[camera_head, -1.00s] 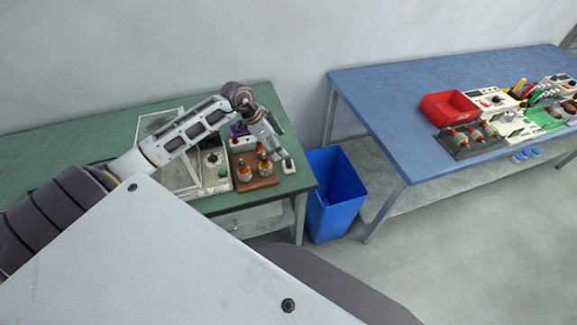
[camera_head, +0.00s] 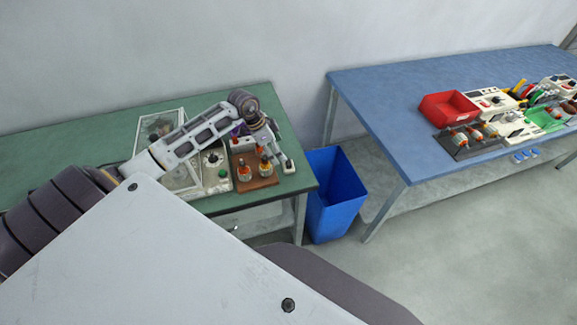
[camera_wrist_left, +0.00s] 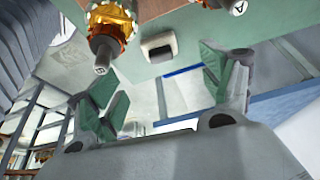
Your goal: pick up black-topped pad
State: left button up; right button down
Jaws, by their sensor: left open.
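The black-topped pad (camera_head: 289,167) is a small whitish block near the right edge of the green table. In the left wrist view a small white block with a dark top (camera_wrist_left: 158,46) lies ahead, between the directions of the two fingers. My left gripper (camera_head: 277,157) is just left of and close to the pad in the head view. In the left wrist view my left gripper (camera_wrist_left: 160,84) is open, its green-padded fingers wide apart with nothing between them. Whether a finger touches the pad cannot be told. My right gripper is not in view.
A brown board (camera_head: 262,181) with copper-wound armatures (camera_head: 245,173) stands beside the gripper; one armature (camera_wrist_left: 110,25) is close to the left finger in the wrist view. A controller with dials (camera_head: 215,160) is left of it. A blue bin (camera_head: 335,200) stands beyond the table's right edge.

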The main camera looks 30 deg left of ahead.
aim_at(288, 162)
pick_arm(q)
jog(key=shift+x, duration=2.4)
jog(key=shift+w+d, duration=0.1)
jog(key=shift+p+x, duration=0.35)
jog(key=shift+x, duration=2.2)
jog(key=shift+w+d+r, duration=0.1)
jog(key=shift+w+d, duration=0.05)
jog(key=c, duration=1.1)
jog(key=shift+r+b, duration=0.3)
jog(key=shift+r, duration=4.75)
